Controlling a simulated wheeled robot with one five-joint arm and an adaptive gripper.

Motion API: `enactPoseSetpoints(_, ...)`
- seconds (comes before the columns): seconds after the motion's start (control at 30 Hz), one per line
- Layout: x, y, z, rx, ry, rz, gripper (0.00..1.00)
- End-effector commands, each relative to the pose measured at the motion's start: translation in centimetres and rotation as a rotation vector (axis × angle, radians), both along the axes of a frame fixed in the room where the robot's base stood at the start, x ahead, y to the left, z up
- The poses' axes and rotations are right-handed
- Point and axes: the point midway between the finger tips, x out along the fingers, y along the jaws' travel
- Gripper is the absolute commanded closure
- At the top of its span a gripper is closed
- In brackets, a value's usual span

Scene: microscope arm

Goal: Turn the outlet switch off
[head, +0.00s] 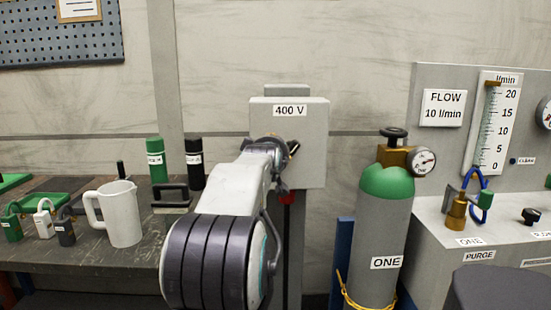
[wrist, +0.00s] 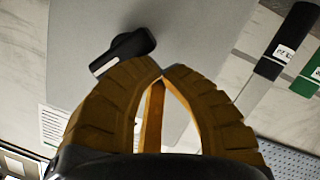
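The grey outlet box marked 400 V (head: 312,130) is mounted on a post against the wall in the head view. Its grey face (wrist: 190,30) fills much of the wrist view.
A red part (head: 287,198) shows under the box. On the right stands a green-topped gas cylinder (head: 385,230) with a gauge. On the left, a workbench (head: 85,258) carries a white jug (head: 122,215), padlocks and dark and green bottles.

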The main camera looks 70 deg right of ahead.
Motion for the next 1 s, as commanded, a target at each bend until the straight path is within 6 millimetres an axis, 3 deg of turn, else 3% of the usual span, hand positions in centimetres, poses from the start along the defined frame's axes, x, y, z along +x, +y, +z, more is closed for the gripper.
enactPoseSetpoints(0.4, 0.0, -0.1, -2.1, 0.003, -0.001, 0.0, 1.0)
enactPoseSetpoints(1.0, -0.5, -0.2, -3.4, 0.001, 0.001, -0.008, 1.0)
